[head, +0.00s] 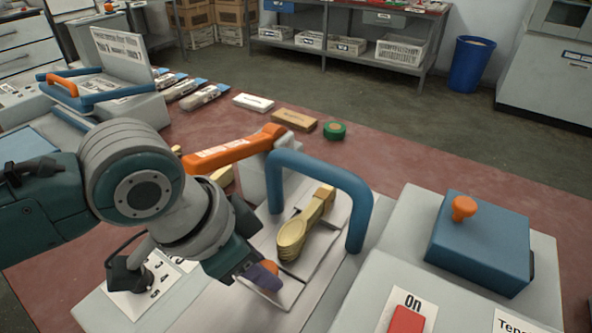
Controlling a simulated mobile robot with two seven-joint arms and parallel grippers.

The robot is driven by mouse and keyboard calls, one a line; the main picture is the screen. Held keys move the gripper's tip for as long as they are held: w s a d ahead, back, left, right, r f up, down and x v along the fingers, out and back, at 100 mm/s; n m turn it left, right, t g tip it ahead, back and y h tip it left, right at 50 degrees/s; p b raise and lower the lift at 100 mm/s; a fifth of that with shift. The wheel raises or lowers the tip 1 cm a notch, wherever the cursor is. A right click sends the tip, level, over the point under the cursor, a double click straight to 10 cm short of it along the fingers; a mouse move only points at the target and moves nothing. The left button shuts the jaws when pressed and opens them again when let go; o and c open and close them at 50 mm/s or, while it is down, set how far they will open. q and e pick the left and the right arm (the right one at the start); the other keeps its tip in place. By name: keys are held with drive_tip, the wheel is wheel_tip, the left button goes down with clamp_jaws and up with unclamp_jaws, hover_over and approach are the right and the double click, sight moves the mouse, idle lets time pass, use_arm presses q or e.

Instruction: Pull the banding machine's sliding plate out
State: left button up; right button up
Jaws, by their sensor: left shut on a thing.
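The banding machine is the pale grey machine in the middle, with a blue arch (362,190) over its bed. Its sliding plate (318,252) is a pale flat plate under the arch. A stack of wooden spoons (294,236) lies on the plate, bowls toward me. My left gripper (264,277) is at the plate's near end, its fingers shut on an orange knob (272,268) that they partly hide. My left wrist covers the machine's left side. My right gripper is not in the picture.
An orange lever (228,149) rises behind the plate. At right stand a red ON button (407,320) and a blue block (480,243) with an orange knob. A green tape roll (335,131) and a brown box (295,120) lie on the reddish table, whose right part is bare.

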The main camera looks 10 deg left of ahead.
use_arm(q)
clamp_jaws()
idle(0.8)
